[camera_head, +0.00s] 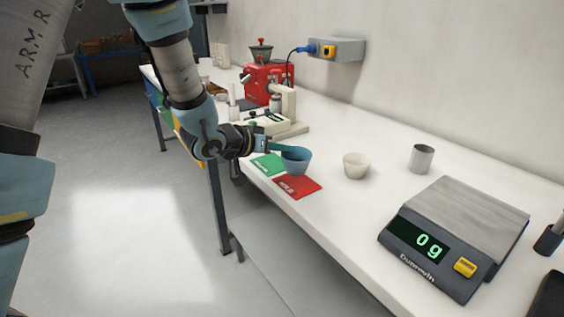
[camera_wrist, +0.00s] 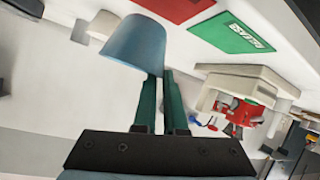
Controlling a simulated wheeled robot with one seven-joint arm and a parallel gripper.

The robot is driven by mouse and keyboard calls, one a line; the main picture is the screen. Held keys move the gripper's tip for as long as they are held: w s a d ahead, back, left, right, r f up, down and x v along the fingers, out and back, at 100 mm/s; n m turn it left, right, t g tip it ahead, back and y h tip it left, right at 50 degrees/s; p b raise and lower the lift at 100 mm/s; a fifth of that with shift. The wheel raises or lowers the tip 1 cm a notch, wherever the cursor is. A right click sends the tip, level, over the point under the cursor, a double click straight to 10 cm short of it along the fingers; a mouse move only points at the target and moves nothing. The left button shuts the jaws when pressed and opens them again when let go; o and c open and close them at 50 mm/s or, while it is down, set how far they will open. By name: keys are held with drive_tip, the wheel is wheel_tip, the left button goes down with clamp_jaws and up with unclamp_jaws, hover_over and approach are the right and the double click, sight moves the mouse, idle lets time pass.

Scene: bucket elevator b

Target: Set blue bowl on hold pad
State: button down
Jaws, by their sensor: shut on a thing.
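The blue bowl (camera_head: 296,160) is held at its side by my gripper (camera_head: 280,149), which reaches in from the left. The wrist view shows both green fingers (camera_wrist: 158,78) closed at the bowl (camera_wrist: 135,42). The red pad (camera_head: 297,188) lies just in front of the bowl; its label is too small to read, and it also shows in the wrist view (camera_wrist: 180,8). The green pad (camera_head: 265,162) is behind it to the left; its label reads RELEASE in the wrist view (camera_wrist: 234,32). I cannot tell whether the bowl touches the bench or a pad.
A cream bowl (camera_head: 356,165) and a grey metal cup (camera_head: 421,158) stand to the right on the white bench. A scale (camera_head: 460,235) reading 0 g is at the front right. A cream device (camera_head: 283,118) and red machine (camera_head: 265,84) stand behind my gripper.

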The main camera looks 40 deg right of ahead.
drive_tip(key=shift+f, duration=1.85)
drive_tip(key=c, duration=1)
unclamp_jaws()
